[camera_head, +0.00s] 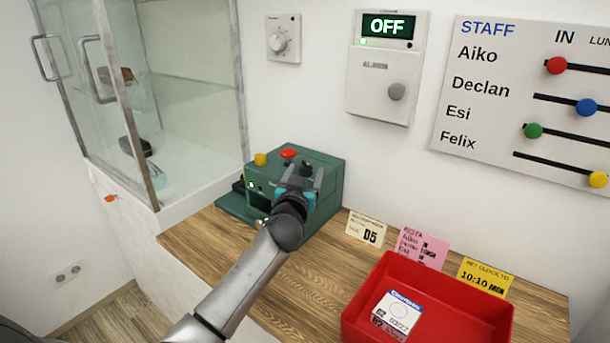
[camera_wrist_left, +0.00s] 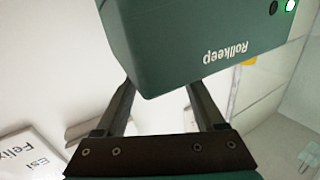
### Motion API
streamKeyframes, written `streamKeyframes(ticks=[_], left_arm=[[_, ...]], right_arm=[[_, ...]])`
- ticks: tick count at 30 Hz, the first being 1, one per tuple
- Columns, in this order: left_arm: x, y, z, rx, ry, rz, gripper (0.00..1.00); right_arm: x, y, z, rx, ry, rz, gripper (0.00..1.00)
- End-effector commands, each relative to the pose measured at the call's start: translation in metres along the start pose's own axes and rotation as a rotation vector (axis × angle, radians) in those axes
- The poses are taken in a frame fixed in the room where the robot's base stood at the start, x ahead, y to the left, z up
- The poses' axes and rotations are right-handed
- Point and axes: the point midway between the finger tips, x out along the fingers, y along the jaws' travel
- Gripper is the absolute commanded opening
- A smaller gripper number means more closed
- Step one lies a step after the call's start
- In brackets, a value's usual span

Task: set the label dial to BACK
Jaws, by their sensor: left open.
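A green machine (camera_head: 322,169) stands on the wooden counter against the wall. It has a red button (camera_head: 288,153), a yellow knob (camera_head: 260,159) and a small green light. In the left wrist view its green body (camera_wrist_left: 200,40) carries the upside-down word "Rollkeep". My left gripper (camera_head: 304,175) is open, with its fingers close to this machine and hiding part of its front. The fingers also show in the left wrist view (camera_wrist_left: 160,95), with nothing held between them. I cannot make out a label dial or its setting. My right gripper is not in view.
A red tray (camera_head: 365,318) holding a white box (camera_head: 398,312) stands at the front right. Several cards stand behind it, including a pink one (camera_head: 420,248). A wall dial (camera_head: 283,38), an alarm panel (camera_head: 384,85) reading OFF and a staff board (camera_head: 490,95) hang above. A glass cabinet (camera_head: 190,80) is left.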

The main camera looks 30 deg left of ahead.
Motion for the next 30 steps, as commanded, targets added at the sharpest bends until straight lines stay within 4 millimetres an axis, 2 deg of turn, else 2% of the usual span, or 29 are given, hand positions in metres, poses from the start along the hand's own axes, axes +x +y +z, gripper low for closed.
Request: streamKeyframes(ticks=[12,30], left_arm=[[0.0051,-0.0004,-0.0002,0.001,0.000,-0.001,0.70],[0.0049,-0.0005,0.0002,0.001,-0.001,-0.001,0.02]], right_arm=[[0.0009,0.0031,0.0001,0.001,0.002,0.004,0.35],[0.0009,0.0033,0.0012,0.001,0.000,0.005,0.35]])
